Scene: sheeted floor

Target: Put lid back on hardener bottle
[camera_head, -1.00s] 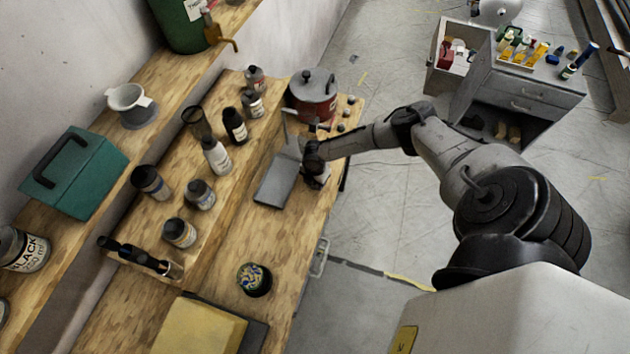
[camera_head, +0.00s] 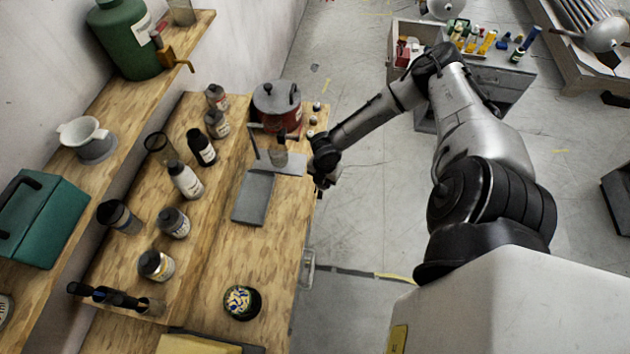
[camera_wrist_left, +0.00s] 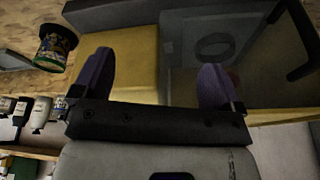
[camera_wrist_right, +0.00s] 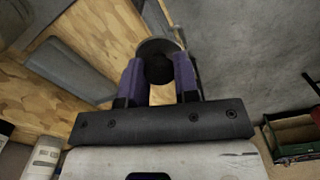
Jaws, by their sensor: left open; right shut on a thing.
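My right gripper (camera_head: 325,170) is at the right edge of the bench in the head view. In the right wrist view its purple fingers (camera_wrist_right: 157,82) are shut on a dark round thing (camera_wrist_right: 158,58), which looks like a black lid. Small bottles with dark caps, such as the black bottle (camera_head: 203,148) and the white bottle (camera_head: 185,180), stand on the bench; I cannot read which is the hardener. A small greyish container (camera_head: 278,156) stands on a grey plate left of the right gripper. My left gripper (camera_wrist_left: 155,82) is open and empty in its wrist view.
A red pot with a grey lid (camera_head: 277,107) stands behind the plate. A flat grey slab (camera_head: 254,198) lies in front. A patterned round tin (camera_head: 241,302) and a yellow block (camera_head: 205,343) are nearer. Bare wood lies around the tin.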

